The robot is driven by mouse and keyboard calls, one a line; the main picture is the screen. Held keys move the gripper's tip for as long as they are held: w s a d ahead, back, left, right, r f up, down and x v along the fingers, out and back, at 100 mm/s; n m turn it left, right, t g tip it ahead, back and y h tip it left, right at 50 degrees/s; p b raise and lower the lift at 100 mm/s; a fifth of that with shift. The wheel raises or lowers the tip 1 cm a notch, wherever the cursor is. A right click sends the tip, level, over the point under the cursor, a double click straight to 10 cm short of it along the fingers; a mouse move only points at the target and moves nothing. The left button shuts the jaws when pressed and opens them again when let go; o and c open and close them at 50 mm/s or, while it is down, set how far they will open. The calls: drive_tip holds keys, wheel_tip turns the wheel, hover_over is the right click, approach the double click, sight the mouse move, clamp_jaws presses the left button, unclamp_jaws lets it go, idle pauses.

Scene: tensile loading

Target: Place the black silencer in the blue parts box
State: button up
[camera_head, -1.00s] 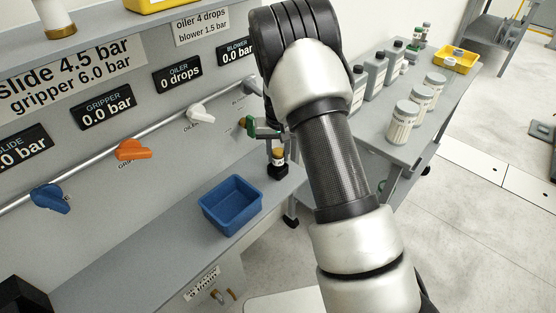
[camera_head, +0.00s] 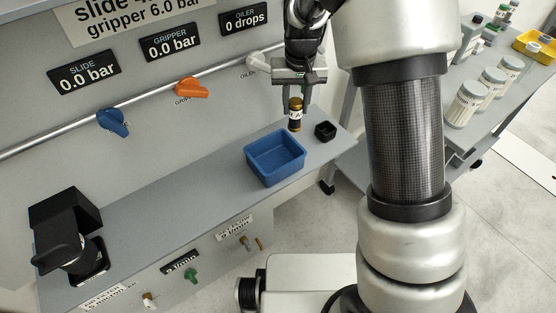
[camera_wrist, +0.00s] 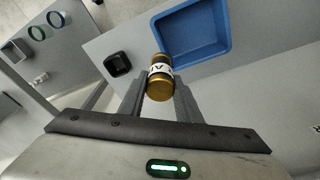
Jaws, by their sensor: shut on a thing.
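The silencer (camera_head: 295,117) is a short dark cylinder with brass-coloured ends and a white label. My gripper (camera_head: 296,106) is shut on it and holds it roughly upright above the shelf, behind and right of the blue box. The wrist view also shows the silencer (camera_wrist: 160,80) between the fingers (camera_wrist: 160,95). The blue parts box (camera_head: 262,172) is an open tray on the grey shelf and looks empty. In the wrist view the box (camera_wrist: 222,45) lies just beyond the silencer, whose far end reaches its near corner in the picture.
A small black holder (camera_head: 325,131), empty, stands on the shelf right of the box. A black device (camera_head: 65,215) stands at the shelf's left end. A panel with a rail and an orange valve handle (camera_head: 192,88) rises behind. The shelf (camera_head: 185,200) left of the box is clear.

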drive_tip(key=s+a+n, duration=0.2)
drive_tip(key=s+a, duration=0.3)
drive_tip(key=shift+s+a+f+b, duration=0.15)
drive_tip(key=shift+f+b, duration=0.55)
drive_tip(key=shift+f, duration=1.85)
drive_tip(key=shift+s+a+f+b, duration=0.15)
drive_tip(key=shift+f+b, duration=0.5)
drive_tip(key=shift+f, duration=1.85)
drive_tip(key=shift+f, duration=0.15)
drive_tip(key=o, duration=1.1)
